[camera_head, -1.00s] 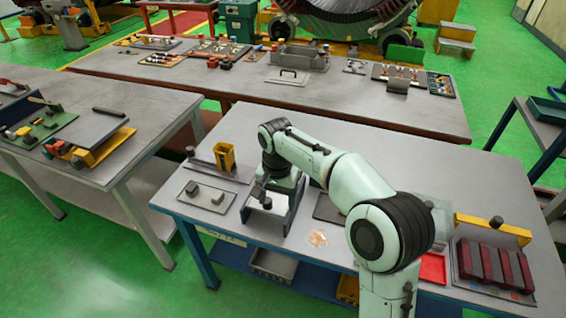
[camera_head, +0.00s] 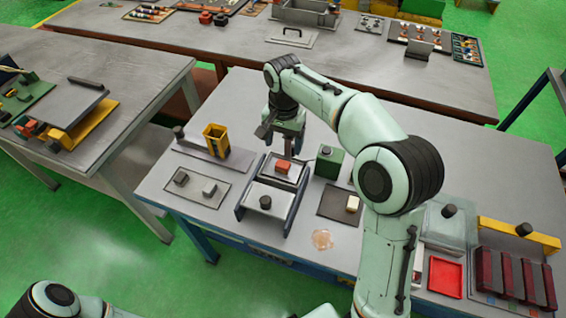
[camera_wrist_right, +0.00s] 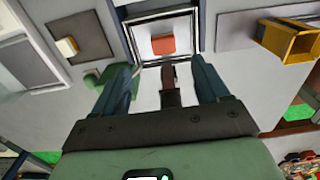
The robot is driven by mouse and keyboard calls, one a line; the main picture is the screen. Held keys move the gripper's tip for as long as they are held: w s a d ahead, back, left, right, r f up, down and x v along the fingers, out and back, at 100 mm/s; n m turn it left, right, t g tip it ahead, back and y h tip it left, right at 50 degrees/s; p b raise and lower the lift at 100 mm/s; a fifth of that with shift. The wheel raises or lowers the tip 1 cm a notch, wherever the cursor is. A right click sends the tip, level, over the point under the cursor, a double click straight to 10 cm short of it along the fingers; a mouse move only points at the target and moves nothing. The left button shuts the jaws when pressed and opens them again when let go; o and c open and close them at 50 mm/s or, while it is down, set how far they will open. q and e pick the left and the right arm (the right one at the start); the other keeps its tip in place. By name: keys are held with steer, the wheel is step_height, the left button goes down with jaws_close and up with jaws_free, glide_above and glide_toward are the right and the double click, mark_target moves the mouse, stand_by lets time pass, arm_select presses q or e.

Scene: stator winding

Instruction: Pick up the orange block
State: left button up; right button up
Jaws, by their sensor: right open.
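The orange block (camera_head: 283,167) sits on the rear light plate of a dark-sided stand (camera_head: 242,199) on the near table. In the right wrist view the orange block (camera_wrist_right: 163,44) lies on a pale plate with a dark frame, ahead of and between my fingers. My right gripper (camera_head: 289,148) is just behind and above the block, pointing down. In the wrist view the right gripper (camera_wrist_right: 163,75) has its fingers wide apart with nothing held. My left gripper is out of view.
A yellow bin (camera_head: 215,141) stands left of the stand. A green box (camera_head: 329,161) and a dark mat with a cream block (camera_head: 352,203) are to the right. A red tray (camera_head: 445,276) and dark red blocks (camera_head: 515,280) lie at the right.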

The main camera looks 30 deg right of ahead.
glide_above(281, 167)
steer(key=f, duration=0.5)
steer(key=shift+s+d, duration=0.25)
steer(key=shift+d, duration=0.15)
steer(key=shift+w+a+f+b, duration=0.1)
steer(key=shift+a+f+b, duration=0.1)
steer(key=shift+f, duration=1.25)
steer(key=shift+w+a+f+b, duration=0.1)
steer(key=shift+f+b, duration=0.1)
steer(key=shift+f, duration=1.25)
steer(key=c, duration=1.1)
